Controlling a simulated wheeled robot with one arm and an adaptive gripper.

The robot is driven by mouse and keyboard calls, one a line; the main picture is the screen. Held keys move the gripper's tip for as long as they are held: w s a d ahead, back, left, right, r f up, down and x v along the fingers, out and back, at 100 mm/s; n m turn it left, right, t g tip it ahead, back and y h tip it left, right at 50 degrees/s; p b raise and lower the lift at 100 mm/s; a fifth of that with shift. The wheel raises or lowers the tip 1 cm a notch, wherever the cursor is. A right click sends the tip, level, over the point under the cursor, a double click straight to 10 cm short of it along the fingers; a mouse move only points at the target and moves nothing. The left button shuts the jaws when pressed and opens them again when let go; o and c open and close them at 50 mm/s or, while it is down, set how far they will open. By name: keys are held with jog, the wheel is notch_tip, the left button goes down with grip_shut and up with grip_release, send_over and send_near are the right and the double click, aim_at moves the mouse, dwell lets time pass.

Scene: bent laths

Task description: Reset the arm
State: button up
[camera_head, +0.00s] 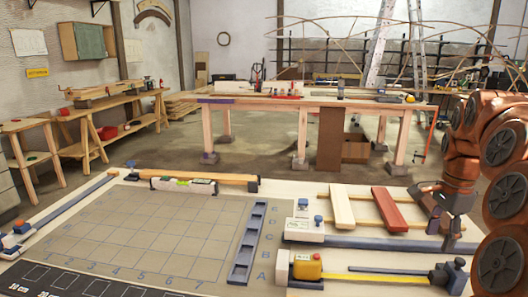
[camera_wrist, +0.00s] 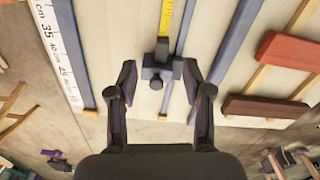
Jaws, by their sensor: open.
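My arm (camera_head: 490,120) comes in at the right of the head view. My gripper (camera_head: 450,228) hangs pointing down over the right end of the workbench. In the wrist view my gripper (camera_wrist: 160,82) is open, with nothing between its fingers. The dark blue end stop (camera_wrist: 160,70) of the measuring rail shows between and beyond the fingertips; contact is not visible. The end stop also shows in the head view (camera_head: 450,275), in front of my gripper.
A cream lath (camera_head: 341,208) and a red lath (camera_head: 388,208) lie across wooden rails, with a brown lath (camera_wrist: 265,107) beside them. A yellow tape measure (camera_head: 307,266) lies at the front. The gridded mat (camera_head: 150,235) is mostly clear. A wooden table (camera_head: 320,103) stands behind.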

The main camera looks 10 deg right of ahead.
jog(key=s+a+r+n+p, duration=0.1)
jog(key=s+a+n+p, duration=0.3)
jog(key=a, duration=0.6)
jog(key=s+a+r+n+p, duration=0.2)
jog(key=s+a+n, duration=0.4)
jog(key=a, duration=0.4)
jog(key=s+a+f+n+g+p, duration=0.1)
jog(key=s+a+n, duration=0.3)
jog(key=s, duration=0.4)
jog(key=s+a+f+n+p, duration=0.3)
jog(key=s+n, duration=0.1)
jog(key=s, duration=0.3)
jog(key=shift+s+a+f+n+g+p, duration=0.3)
jog(key=shift+s+a+n+g+p, duration=0.05)
jog(key=shift+a+n+g, duration=0.05)
